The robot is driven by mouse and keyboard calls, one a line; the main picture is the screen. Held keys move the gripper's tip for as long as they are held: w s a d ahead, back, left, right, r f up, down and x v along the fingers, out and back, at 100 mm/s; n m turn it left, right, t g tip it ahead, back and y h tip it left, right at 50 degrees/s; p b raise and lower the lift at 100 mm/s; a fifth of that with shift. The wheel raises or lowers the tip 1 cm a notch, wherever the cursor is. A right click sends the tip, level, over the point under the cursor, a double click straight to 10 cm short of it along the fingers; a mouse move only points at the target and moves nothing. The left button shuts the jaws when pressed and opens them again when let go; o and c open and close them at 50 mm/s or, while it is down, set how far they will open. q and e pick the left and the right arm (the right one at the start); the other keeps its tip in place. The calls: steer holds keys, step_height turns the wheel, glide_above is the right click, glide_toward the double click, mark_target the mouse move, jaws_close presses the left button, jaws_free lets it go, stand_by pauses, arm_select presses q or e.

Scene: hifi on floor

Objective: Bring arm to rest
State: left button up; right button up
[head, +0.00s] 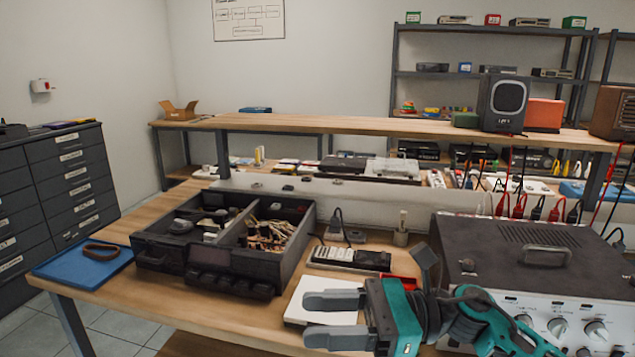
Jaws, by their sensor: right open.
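My right gripper (310,319) is in the lower middle of the head view, with its teal and grey arm (480,318) coming in from the lower right. Its two grey fingers point left and stand apart, with nothing held between them. The fingers are in front of a white flat board (322,285) on the wooden workbench (160,312); whether they touch it cannot be told. My left gripper is not in view.
A black open case of parts (220,282) stands left of the gripper. A power strip (349,259) lies behind it. A large grey device with knobs (560,260) stands close to my right arm. A blue tray (84,263) lies at the bench's left end.

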steer(key=w+d+f+n+t+h, duration=0.1)
steer(key=d+f+n+t+h, duration=0.35)
steer(key=n, duration=0.65)
steer(key=d+f+n+t+h, duration=0.2)
steer(key=f+n+t, duration=0.3)
steer(key=n+t, duration=0.5)
steer(key=w+d+f+n+t+h, duration=0.1)
steer(key=d+f+n+t+h, duration=0.25)
steer(key=n, duration=0.95)
steer(key=s+d+f+m+g+h, duration=0.3)
steer(key=s+f+m, duration=0.3)
steer(key=f, duration=0.3)
steer(key=s+d+f+m+g+h, duration=0.3)
steer(key=s+f+m, duration=0.4)
steer(key=f+m, duration=0.2)
steer(key=shift+s+d+h, duration=0.3)
steer(key=shift+c, duration=0.5)
steer(key=shift+d, duration=0.1)
steer(key=shift+c, duration=0.2)
